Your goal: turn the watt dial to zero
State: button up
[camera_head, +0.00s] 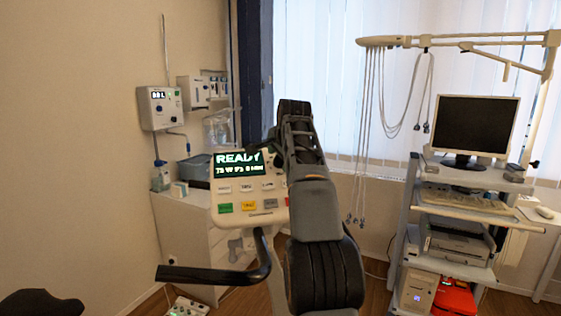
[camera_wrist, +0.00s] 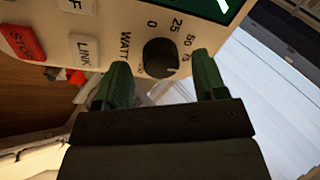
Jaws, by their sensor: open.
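The watt dial (camera_wrist: 160,58) is a round black knob on the pale console panel, shown in the wrist view. The numbers 0, 25, 50 and 75 curve around it, with "WATT" beside it. A faint light mark on its lower right seems to point near 75. My gripper (camera_wrist: 162,72) is open, its two green fingers on either side of the dial and apart from it in the picture. I cannot tell their depth to the panel. In the head view the console (camera_head: 262,213) shows, but my arm hides the dial.
The console screen (camera_head: 238,163) reads "READY" above a smaller line. A red STOP key (camera_wrist: 22,43) and a LINK key (camera_wrist: 84,50) lie left of the dial. A black handlebar (camera_head: 215,274) juts out in front. A cart with a monitor (camera_head: 475,127) stands at right.

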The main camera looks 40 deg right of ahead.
jog(key=shift+w+d+f, duration=0.15)
jog(key=shift+w+f, duration=0.25)
jog(key=shift+f, duration=0.05)
jog(key=c, duration=0.9)
